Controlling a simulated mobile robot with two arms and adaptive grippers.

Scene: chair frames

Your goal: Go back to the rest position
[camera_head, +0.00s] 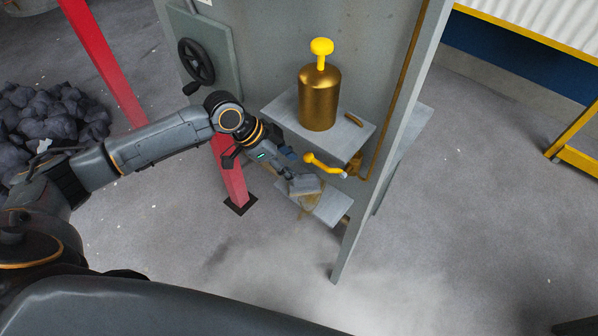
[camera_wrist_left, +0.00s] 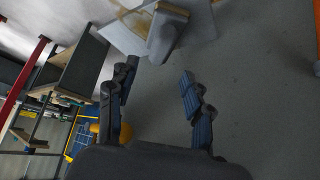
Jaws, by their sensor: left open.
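My left arm reaches in from the left in the head view. Its gripper (camera_head: 289,166) is in front of the grey cabinet, beside the lower shelf. In the left wrist view the two fingers of this gripper (camera_wrist_left: 158,76) stand apart with nothing between them. A grey blocky object (camera_head: 305,184) rests on the lower shelf (camera_head: 328,208), just past the fingertips; it also shows beyond the fingers in the left wrist view (camera_wrist_left: 167,32). My right gripper is not in view.
A gold canister (camera_head: 319,103) with a yellow top stands on the upper shelf (camera_head: 284,108). A yellow crank handle (camera_head: 322,163) juts out close to the gripper. A red post (camera_head: 101,60), a black handwheel (camera_head: 196,62) and dark rocks (camera_head: 45,120) are left. Open floor lies right.

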